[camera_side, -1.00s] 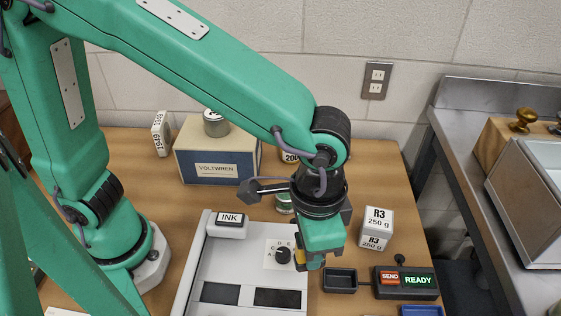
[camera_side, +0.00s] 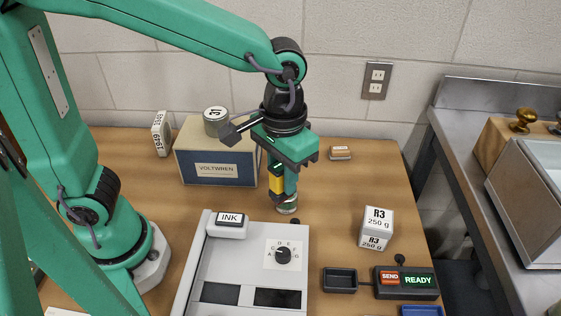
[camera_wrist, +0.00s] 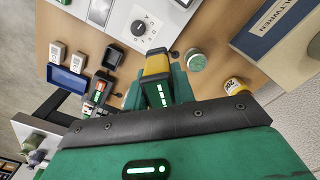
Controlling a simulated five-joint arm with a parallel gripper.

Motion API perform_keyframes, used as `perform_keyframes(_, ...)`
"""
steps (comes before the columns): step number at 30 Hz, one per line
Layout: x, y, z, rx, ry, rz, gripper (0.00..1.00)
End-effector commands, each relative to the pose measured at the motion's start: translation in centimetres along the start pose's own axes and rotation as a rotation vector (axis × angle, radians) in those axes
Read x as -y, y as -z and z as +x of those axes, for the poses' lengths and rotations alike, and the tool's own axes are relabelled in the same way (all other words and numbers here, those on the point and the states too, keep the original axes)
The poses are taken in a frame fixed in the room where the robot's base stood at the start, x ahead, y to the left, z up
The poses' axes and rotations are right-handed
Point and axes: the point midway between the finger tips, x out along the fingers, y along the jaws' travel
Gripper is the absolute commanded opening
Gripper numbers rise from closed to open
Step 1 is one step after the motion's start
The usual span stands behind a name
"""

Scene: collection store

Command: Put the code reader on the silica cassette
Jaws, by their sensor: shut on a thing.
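The code reader, a yellow and black body, is in my gripper (camera_side: 282,190). Its yellow side (camera_side: 276,183) shows in the side view, and its dark face with green bars (camera_wrist: 160,92) shows in the wrist view. My gripper is shut on it and points down, above the table behind the grey machine. A white block (camera_side: 376,228) marked R3 250 g stands at the right, apart from my gripper. It may be the silica cassette, but no label here says so. A small green tin (camera_side: 287,206) stands just below the gripper, partly hidden.
The grey machine (camera_side: 212,262) with a dial fills the front. The VOLTWREN box (camera_side: 216,170) with a tin (camera_side: 215,121) on top stands behind left. A black tray (camera_side: 340,280) and the READY unit (camera_side: 407,283) lie front right. Table between the tin and white block is clear.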

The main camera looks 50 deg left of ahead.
Motion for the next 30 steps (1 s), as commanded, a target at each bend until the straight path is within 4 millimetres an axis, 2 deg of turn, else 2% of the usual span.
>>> perform_keyframes(5, 1.2, 1.1, 1.0, 0.002, 0.001, -0.004, 0.0)
perform_keyframes(21, 7.0, 7.0, 6.0, 0.002, 0.0, -0.002, 0.0)
perform_keyframes(30, 8.0, 8.1, 6.8, 0.0, 0.0, 0.002, 0.0)
